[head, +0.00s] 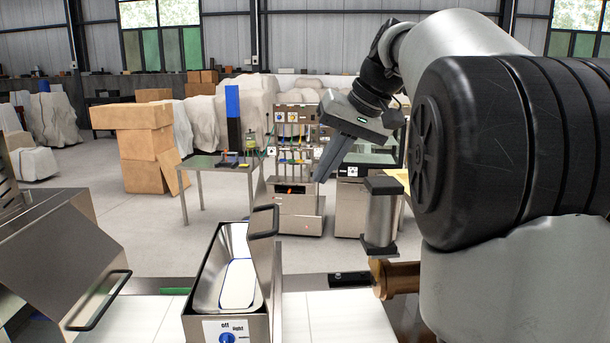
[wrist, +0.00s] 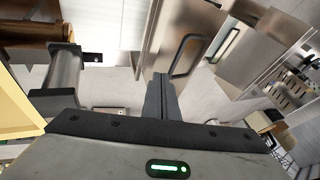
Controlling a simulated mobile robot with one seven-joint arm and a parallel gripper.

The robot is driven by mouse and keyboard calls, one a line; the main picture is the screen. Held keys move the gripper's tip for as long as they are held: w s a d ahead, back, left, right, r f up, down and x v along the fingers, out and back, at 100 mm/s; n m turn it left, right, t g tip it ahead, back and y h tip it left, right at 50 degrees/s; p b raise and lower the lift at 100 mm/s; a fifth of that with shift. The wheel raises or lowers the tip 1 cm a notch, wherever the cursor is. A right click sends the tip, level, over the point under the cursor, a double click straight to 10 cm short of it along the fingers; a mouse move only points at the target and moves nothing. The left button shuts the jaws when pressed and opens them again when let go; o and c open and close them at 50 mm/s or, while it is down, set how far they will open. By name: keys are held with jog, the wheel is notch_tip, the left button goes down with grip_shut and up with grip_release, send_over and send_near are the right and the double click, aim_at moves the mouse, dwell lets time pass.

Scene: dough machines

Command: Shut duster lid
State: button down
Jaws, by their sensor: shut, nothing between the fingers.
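The duster (head: 196,292) is an open-topped steel box on the counter, with an "off / light" label and blue knob on its front. Its inside shows a white surface. Its lid (head: 264,262) stands raised along the right side, with a dark bar handle (head: 264,221) near its top. The lid (wrist: 165,48) and its handle (wrist: 186,55) also show in the wrist view, just beyond my fingertips. My gripper (head: 321,178) is shut and empty, above and to the right of the lid, apart from it in the head view. Its closed fingers (wrist: 160,82) point toward the lid.
A slanted steel machine cover (head: 65,255) with a handle stands left of the duster. A steel cylinder with dark end caps (head: 380,220) and a brown roller (head: 398,278) are at the right. The white counter (head: 335,318) right of the duster is clear.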

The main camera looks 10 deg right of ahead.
send_near(277, 215)
notch_tip(277, 215, down, 4)
jog(key=w+d, duration=0.1)
jog(key=d, duration=0.2)
jog(key=a, duration=0.1)
jog(key=a+f, duration=0.1)
jog(key=w+a, duration=0.1)
jog(key=a, duration=0.1)
jog(key=shift+f, duration=0.25)
jog(key=shift+r, duration=0.1)
jog(key=shift+w+a, duration=0.15)
jog(key=shift+a, duration=0.35)
